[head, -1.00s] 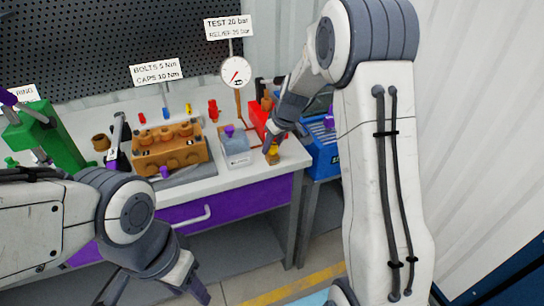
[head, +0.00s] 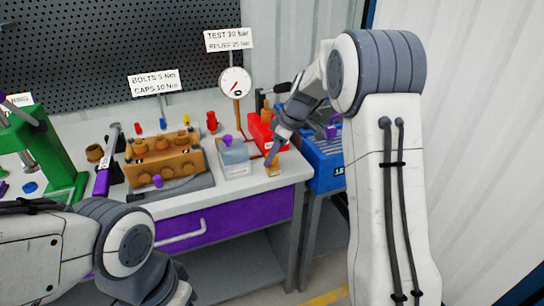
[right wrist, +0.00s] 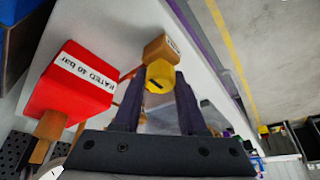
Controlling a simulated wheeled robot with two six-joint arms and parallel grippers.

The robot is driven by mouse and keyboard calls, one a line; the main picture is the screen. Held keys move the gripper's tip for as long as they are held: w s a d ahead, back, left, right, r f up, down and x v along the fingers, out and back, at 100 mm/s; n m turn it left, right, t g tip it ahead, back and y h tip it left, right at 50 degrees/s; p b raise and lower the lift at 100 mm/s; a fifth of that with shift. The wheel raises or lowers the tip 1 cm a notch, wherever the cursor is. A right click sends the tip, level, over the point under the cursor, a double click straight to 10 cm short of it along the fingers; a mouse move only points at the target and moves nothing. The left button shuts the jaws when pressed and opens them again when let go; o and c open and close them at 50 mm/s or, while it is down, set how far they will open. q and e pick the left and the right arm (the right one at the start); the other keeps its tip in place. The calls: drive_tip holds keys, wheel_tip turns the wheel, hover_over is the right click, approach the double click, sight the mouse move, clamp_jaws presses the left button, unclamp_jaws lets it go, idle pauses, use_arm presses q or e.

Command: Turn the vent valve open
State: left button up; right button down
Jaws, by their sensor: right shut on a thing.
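The vent valve is a small brass-coloured block (head: 273,170) at the front right corner of the bench. In the right wrist view the block (right wrist: 161,47) bears a label and a yellow knob (right wrist: 159,77) with a dark mark. My right gripper (head: 272,161) reaches down to the valve from above. In the right wrist view its two dark fingers (right wrist: 158,98) are shut on the yellow knob, one on each side. How far the knob is turned is hard to tell. My left arm shows at lower left, but its fingers are out of the picture.
A red box (right wrist: 73,84) labelled as rated in bar stands close beside the right gripper; it is also in the head view (head: 261,131). A blue crate (head: 326,172) is at right.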

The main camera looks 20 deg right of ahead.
drive_tip(key=shift+c, duration=2.3)
unclamp_jaws()
drive_tip(key=v, duration=1)
drive_tip(key=shift+r+p, duration=0.2)
drive_tip(key=shift+p, duration=0.15)
drive_tip(key=shift+d, duration=0.15)
